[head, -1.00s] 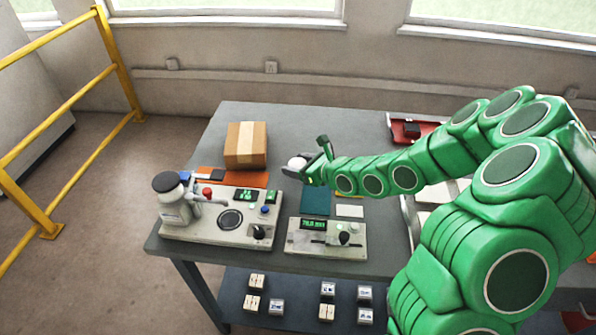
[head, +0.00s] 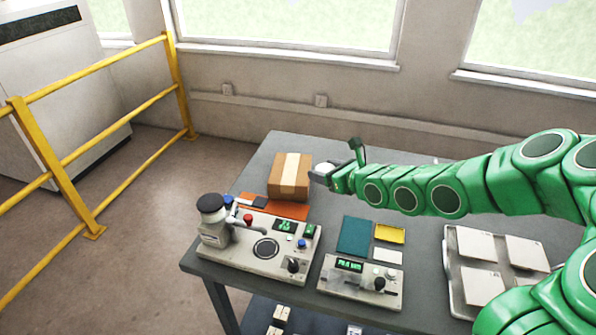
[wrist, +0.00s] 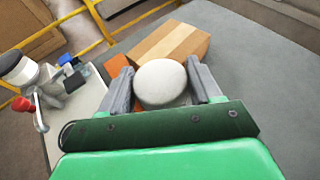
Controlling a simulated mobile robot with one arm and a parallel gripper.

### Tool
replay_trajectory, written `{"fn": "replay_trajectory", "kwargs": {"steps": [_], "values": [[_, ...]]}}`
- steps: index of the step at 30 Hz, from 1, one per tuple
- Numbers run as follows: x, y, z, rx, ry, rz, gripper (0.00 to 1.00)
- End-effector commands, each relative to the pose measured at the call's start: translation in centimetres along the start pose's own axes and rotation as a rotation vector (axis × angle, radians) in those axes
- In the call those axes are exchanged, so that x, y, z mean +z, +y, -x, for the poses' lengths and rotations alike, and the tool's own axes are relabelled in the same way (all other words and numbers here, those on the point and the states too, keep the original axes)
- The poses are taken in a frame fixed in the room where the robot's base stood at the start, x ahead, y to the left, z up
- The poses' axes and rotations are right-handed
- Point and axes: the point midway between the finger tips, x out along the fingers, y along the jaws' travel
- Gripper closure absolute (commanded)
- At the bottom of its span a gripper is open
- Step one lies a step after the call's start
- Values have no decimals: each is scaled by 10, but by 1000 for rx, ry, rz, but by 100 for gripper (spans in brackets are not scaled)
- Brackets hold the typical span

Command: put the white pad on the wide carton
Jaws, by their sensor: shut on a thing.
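The white pad (wrist: 160,83) is round and pale, held between the two grey fingers of my gripper (wrist: 160,90) in the wrist view. In the head view my gripper (head: 332,174) is just right of the wide carton, and the pad (head: 321,170) shows at its tip. The wide carton (head: 275,180) is a brown cardboard box with a pale tape strip, closed on top, standing at the back left of the table. In the wrist view the carton (wrist: 190,42) lies just beyond the pad, which overlaps its near edge in the picture.
An orange mat (head: 290,210) lies in front of the carton. A grey tester with a lever (head: 262,262) and a smaller display unit (head: 340,287) stand along the front edge. Teal (head: 353,236) and yellow (head: 390,233) sheets lie mid-table. A tile tray (head: 450,285) is at right.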

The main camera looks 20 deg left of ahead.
Motion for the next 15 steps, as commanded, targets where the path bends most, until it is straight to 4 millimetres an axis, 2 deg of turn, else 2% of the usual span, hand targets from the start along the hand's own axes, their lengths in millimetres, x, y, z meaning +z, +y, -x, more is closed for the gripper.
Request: {"fn": "replay_trajectory", "kwargs": {"steps": [1, 6, 9, 15], "values": [[12, 9, -4, 3, -6, 2, 68], [44, 30, -13, 2, -21, -9, 68], [57, 40, -16, 1, -27, -17, 68], [69, 48, -20, 1, -33, -26, 68]]}}
